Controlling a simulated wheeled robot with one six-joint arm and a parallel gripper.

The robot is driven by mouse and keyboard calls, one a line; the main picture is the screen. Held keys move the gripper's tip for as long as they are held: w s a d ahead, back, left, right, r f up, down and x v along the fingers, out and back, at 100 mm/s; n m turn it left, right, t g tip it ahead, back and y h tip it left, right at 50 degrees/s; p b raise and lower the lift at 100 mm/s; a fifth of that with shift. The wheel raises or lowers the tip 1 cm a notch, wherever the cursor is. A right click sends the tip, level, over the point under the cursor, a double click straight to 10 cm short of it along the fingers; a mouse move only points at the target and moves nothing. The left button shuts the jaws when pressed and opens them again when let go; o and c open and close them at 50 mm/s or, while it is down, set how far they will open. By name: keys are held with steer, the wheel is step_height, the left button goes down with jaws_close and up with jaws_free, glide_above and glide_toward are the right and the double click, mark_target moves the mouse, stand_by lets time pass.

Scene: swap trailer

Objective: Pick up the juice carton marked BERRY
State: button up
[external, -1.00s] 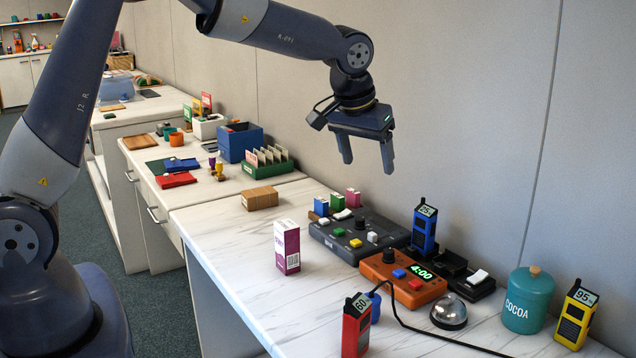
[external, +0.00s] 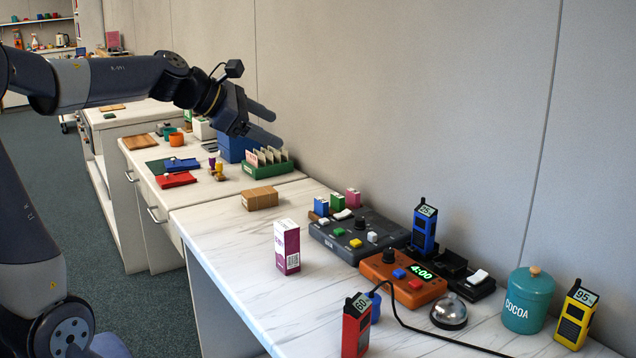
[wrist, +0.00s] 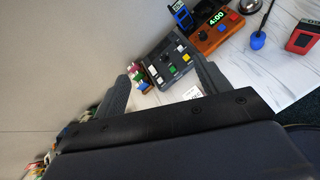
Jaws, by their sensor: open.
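A purple and white juice carton (external: 287,247) stands upright on the near white counter in the external view. Its lettering is too small to read. In the wrist view a small white piece of what looks like the carton (wrist: 192,93) shows beside the right finger, the rest hidden by my gripper. My gripper (external: 268,126) is open and empty, raised above and behind the carton, with its fingers pointing right towards the wall. The two fingers also show in the wrist view.
A grey button panel (external: 350,235) and an orange timer box (external: 402,280) lie right of the carton. A wooden block (external: 260,198) sits behind it. A red radio (external: 356,325) and a cocoa tin (external: 528,300) stand nearer. The counter left of the carton is clear.

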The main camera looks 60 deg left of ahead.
steer(key=s+a+n+t+y+b, duration=0.1)
steer(key=s+a+n+t+b, duration=0.1)
steer(key=s+a+n+b, duration=0.3)
steer(key=p, duration=0.3)
glide_toward(279, 235)
step_height(279, 235, down, 2)
steer(key=w, duration=0.3)
steer(key=shift+n, duration=0.3)
steer(key=x, duration=0.4)
steer(key=shift+w+f+b, duration=0.2)
steer(key=shift+b, duration=0.2)
steer(key=x, duration=0.2)
steer(key=r+x, duration=0.1)
steer(key=x, duration=0.1)
steer(key=shift+w+f, duration=0.2)
steer(key=shift+w, duration=0.25)
steer(key=shift+w+f, duration=0.25)
steer(key=shift+w, duration=0.35)
steer(key=c, duration=1.2)
